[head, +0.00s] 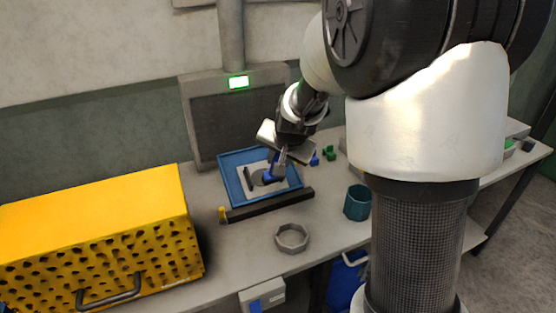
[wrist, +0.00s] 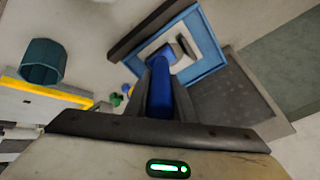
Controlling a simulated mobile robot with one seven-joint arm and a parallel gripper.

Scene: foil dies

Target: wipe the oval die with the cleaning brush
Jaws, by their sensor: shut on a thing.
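My gripper (head: 281,160) is shut on the blue cleaning brush (head: 268,174) and holds it low over a blue-rimmed tray (head: 228,178). In the wrist view the brush's blue handle (wrist: 159,90) lies between the fingers and points into the tray (wrist: 211,50). A dark grey rounded piece (head: 257,178), which looks like the oval die, lies on the tray's pale middle. The brush partly covers it. I cannot tell whether the brush touches it. A dark narrow piece (head: 247,178) lies to its left in the tray.
A dark bar (head: 270,204) lies along the tray's front. A grey ring (head: 291,238) and a teal cup (head: 357,202) stand nearer the front edge. A yellow perforated box (head: 100,235) fills the left. Small green pieces (head: 329,153) lie right of the tray. A dark panel (head: 235,125) stands behind.

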